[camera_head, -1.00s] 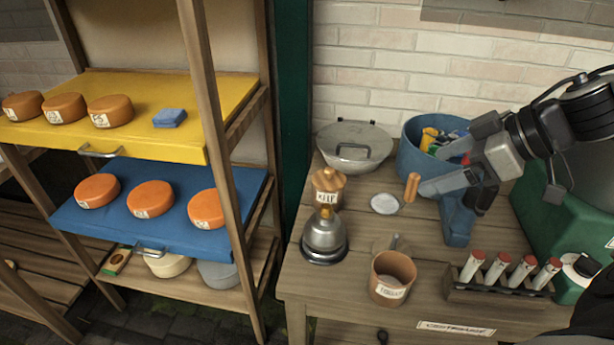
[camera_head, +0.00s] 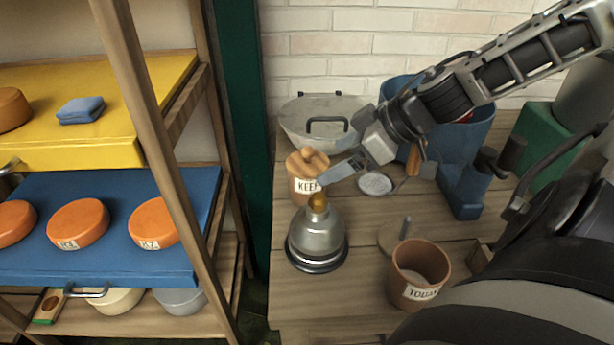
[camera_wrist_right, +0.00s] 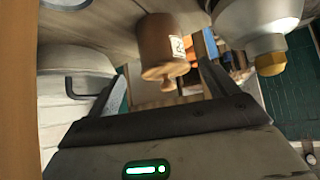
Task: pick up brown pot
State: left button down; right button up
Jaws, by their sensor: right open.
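A brown lidded pot (camera_head: 304,190) labelled KEEP stands upright on the wooden table, left of centre. My right gripper (camera_head: 334,169) is open at its right side, by the lid. In the right wrist view the pot (camera_wrist_right: 158,40) shows upside down, ahead of and between the two spread fingers (camera_wrist_right: 160,85); I cannot tell whether they touch it. A second brown pot (camera_head: 402,290), open on top and labelled TODAY, stands at the table's front. My left gripper is not in view.
A silver bell-shaped vessel (camera_head: 317,238) with a brass knob stands close in front of the lidded pot. A grey lidded pan (camera_head: 312,132) is behind it. A shelf (camera_head: 155,130) stands left.

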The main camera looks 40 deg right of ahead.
aim_at(327, 165)
jog(key=x, duration=0.2)
jog(key=shift+w+a+f, duration=0.1)
jog(key=shift+w+f, duration=0.05)
jog(key=shift+f, duration=0.15)
jog(key=shift+w+a+f+b, duration=0.15)
jog(key=shift+w+f+b, duration=0.1)
jog(key=shift+w+b, duration=0.05)
jog(key=b+x, duration=0.1)
jog(key=x, duration=0.3)
jog(key=shift+s+f, duration=0.15)
jog(key=shift+s, duration=0.05)
jog(key=shift+w+a+f+b, duration=0.2)
jog(key=shift+b, duration=0.1)
jog(key=shift+w, duration=0.2)
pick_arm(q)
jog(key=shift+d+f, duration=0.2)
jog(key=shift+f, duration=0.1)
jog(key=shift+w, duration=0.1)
pick_arm(e)
jog(key=c, duration=1.6)
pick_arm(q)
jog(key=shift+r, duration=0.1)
pick_arm(e)
jog(key=shift+r, duration=0.15)
